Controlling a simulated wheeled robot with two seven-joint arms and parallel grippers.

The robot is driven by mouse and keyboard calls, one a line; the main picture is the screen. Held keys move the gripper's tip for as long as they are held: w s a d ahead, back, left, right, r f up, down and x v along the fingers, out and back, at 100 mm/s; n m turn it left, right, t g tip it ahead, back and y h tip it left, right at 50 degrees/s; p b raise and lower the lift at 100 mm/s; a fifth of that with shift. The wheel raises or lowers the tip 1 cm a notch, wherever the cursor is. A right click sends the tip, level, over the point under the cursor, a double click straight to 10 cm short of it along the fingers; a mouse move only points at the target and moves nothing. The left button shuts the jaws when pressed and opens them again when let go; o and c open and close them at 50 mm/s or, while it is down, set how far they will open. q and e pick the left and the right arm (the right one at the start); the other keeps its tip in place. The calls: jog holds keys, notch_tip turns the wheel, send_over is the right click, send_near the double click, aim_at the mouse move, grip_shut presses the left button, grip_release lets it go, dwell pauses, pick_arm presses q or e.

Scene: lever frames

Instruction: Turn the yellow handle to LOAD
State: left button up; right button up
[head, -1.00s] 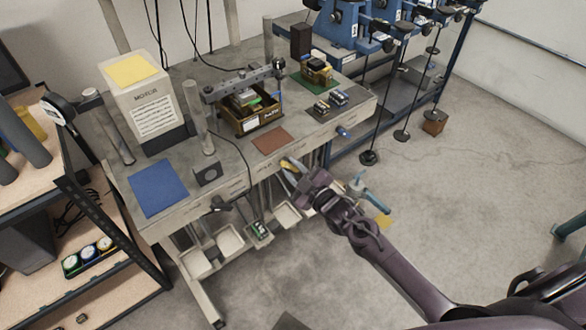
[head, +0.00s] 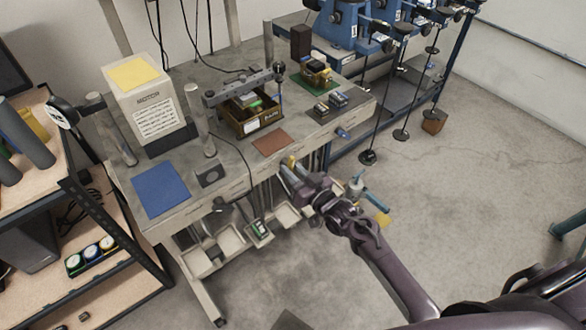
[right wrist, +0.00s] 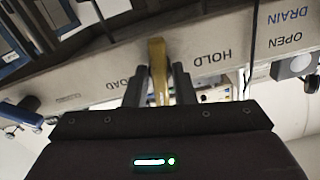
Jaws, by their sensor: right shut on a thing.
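The yellow handle (head: 291,161) is on the front edge of the grey workbench. My right gripper (head: 287,178) reaches it from the front and covers most of it in the head view. In the right wrist view the yellow handle (right wrist: 157,66) stands between the two dark fingers of my right gripper (right wrist: 159,88), which is shut on it. The wrist view shows the bench front upside down. There the handle lies between the partly hidden LOAD label (right wrist: 128,84) and the HOLD label (right wrist: 226,66). My left gripper is not in view.
OPEN and DRAIN labels (right wrist: 287,28) are on the same bench front. A blue knob (head: 343,133) sticks out further right. White bins (head: 287,215) hang below the bench. A brown mat (head: 272,141) lies on top.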

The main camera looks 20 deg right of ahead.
jog(key=m+p, duration=0.1)
jog(key=m, duration=0.5)
jog(key=shift+m, duration=0.3)
jog(key=shift+p, duration=0.3)
jog(key=o, duration=0.8)
jog(key=b+v, duration=0.1)
jog(key=v, duration=0.6)
jog(key=shift+s+d, duration=0.15)
jog(key=shift+s, duration=0.2)
